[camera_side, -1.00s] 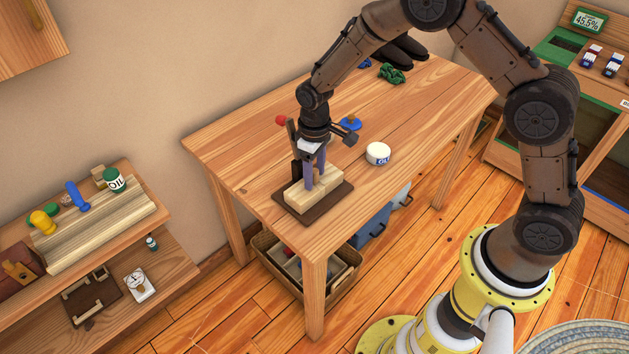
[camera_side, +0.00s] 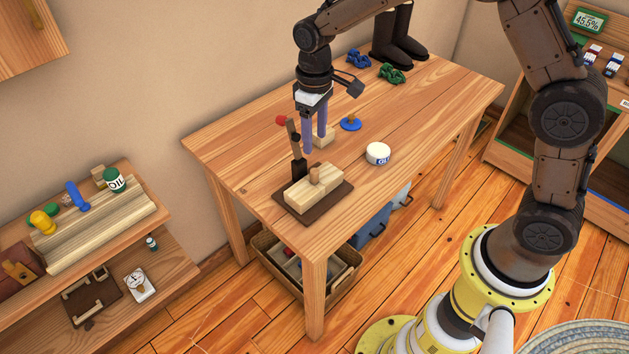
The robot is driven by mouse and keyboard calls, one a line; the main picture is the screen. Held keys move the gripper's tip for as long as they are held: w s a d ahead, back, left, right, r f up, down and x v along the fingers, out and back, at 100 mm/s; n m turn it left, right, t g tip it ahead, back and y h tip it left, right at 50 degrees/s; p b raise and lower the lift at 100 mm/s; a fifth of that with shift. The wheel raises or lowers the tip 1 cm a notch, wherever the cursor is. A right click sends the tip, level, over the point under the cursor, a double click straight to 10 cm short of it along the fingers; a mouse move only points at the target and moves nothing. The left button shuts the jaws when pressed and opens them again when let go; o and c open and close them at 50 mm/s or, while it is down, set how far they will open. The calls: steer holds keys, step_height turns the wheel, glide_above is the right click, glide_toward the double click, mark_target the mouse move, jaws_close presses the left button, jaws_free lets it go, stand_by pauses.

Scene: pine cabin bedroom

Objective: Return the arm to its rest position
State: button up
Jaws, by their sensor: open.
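My gripper (camera_side: 315,150) is in the side view, raised above the wooden table (camera_side: 420,120). Its two purple-blue fingers point down, spread apart, with nothing held between them. A dark upright piece with a red knob (camera_side: 282,120) stands at the board's back edge. Another small pale wooden block (camera_side: 325,137) shows behind the fingers, partly hidden by them.
A low shelf (camera_side: 170,265) stands left. A basket (camera_side: 345,280) sits under the table.

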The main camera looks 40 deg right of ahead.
step_height(320, 180, up, 12)
steer(key=s+d+t, duration=0.2)
steer(key=s, duration=0.1)
steer(key=s+d+r+m+t, duration=0.1)
steer(key=s+d+r+t, duration=0.1)
steer(key=s+r, duration=0.55)
steer(key=s+d+f+m, duration=0.1)
steer(key=s+f, duration=0.1)
steer(key=s, duration=0.6)
steer(key=s+d+f+m+t, duration=0.1)
steer(key=s+f, duration=0.2)
steer(key=s, duration=0.6)
steer(key=shift+f+t, duration=0.15)
steer(key=shift+t, duration=0.15)
